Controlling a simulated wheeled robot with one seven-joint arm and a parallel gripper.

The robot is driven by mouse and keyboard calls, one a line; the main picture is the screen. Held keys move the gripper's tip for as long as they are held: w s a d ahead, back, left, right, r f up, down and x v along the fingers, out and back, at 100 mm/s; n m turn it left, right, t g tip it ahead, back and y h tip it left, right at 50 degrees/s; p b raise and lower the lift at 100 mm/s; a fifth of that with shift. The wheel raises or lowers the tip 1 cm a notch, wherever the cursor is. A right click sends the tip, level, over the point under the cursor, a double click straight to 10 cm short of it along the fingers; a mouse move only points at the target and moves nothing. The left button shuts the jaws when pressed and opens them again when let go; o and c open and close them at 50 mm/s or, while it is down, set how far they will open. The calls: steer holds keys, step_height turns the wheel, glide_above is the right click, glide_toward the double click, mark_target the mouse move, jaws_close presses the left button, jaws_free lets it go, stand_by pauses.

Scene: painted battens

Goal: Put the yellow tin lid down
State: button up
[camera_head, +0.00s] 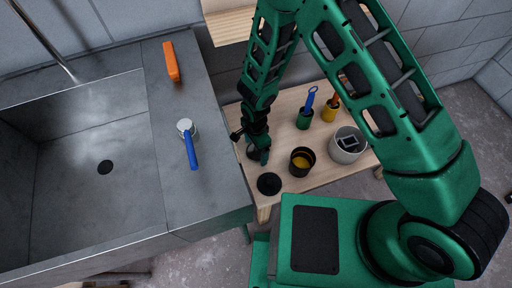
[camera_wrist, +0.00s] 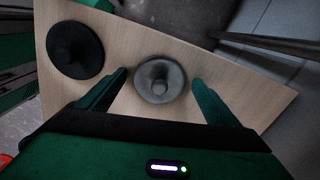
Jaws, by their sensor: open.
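A grey round lid with a knob (camera_wrist: 161,82) lies on the wooden bench top, between my gripper's fingertips in the wrist view. My gripper (camera_head: 258,154) is open, with a finger on each side of the lid and visible gaps to it; the gripper mostly hides this lid in the head view. A black round lid with a knob (camera_wrist: 75,50) lies beside it; it also shows in the head view (camera_head: 269,184). A dark open tin with yellow inside (camera_head: 301,162) stands right of my gripper. No lid looks yellow.
A pale pot (camera_head: 347,146) with something dark inside, a green pot (camera_head: 304,119) and a yellow pot (camera_head: 329,112) stand on the bench (camera_head: 274,112). A steel sink counter (camera_head: 205,205) at left carries an orange-handled tool (camera_head: 171,62) and a blue-handled one (camera_head: 191,150).

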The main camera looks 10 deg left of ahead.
step_height(320, 180, up, 12)
stand_by(0.6)
steer(key=shift+r, duration=0.1)
steer(key=w+d+r+n, duration=0.1)
steer(key=w+d+r, duration=0.5)
steer(key=d+r, duration=0.65)
steer(key=s+d+r+n+h, duration=0.1)
steer(key=d+r, duration=0.3)
steer(key=d, duration=0.4)
steer(key=d+r, duration=0.4)
steer(key=d, duration=0.5)
steer(key=s+d+r, duration=0.7)
steer(key=s+d, duration=0.1)
steer(key=d, duration=0.3)
steer(key=s+d+r+n, duration=0.1)
steer(key=s+d+r, duration=0.1)
steer(key=s, duration=0.5)
steer(key=s+d+r+n+y, duration=0.1)
steer(key=s+d+r, duration=0.1)
steer(key=s+d, duration=0.2)
steer(key=s, duration=0.3)
steer(key=shift+s, duration=0.25)
